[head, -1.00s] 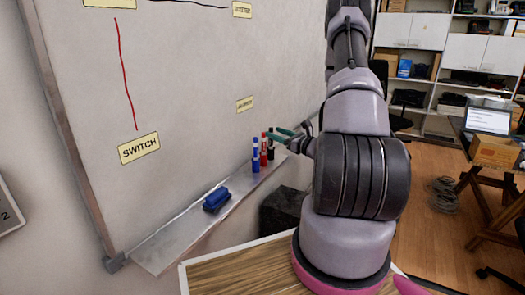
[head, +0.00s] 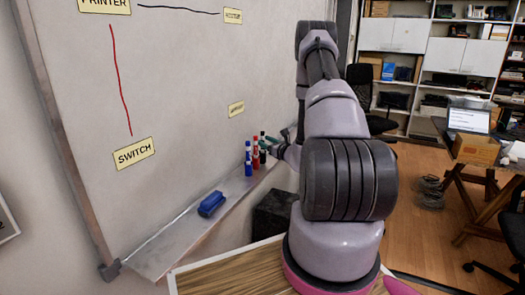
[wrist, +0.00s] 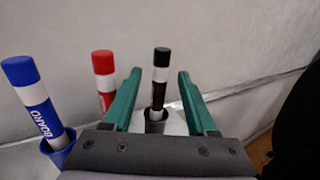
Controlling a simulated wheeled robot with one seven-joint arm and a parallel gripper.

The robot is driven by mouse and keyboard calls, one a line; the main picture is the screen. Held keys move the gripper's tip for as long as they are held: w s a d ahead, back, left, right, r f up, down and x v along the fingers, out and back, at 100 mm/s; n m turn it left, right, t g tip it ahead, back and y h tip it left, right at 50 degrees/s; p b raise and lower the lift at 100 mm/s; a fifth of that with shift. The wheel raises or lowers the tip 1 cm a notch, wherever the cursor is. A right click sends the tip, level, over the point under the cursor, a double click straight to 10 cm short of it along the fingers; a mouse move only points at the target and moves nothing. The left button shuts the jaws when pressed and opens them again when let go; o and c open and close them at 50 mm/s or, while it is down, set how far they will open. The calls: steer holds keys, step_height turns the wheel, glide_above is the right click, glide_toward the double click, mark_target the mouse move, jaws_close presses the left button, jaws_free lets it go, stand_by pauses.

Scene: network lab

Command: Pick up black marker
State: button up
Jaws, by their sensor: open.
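The black marker (wrist: 160,75) stands upright in a dark holder in the wrist view, with a black cap and a white band. My gripper (wrist: 160,100) is open, with one green finger on each side of the marker. No firm contact shows. In the head view the black marker (head: 262,156) is at the right end of the marker row, partly hidden by my gripper (head: 272,141). The red marker (wrist: 104,75) and the blue marker (wrist: 32,95) stand to its left. The blue marker sits in a blue holder.
The markers stand at the far end of the whiteboard tray (head: 175,245). A blue eraser (head: 211,204) lies nearer on the tray. The whiteboard (head: 190,90) rises close behind. A dark box (head: 275,212) stands below the tray, and a wooden tabletop (head: 235,275) is in front.

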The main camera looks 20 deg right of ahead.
steer(key=shift+w+a, duration=0.1)
steer(key=shift+w, duration=0.6)
jaws_close()
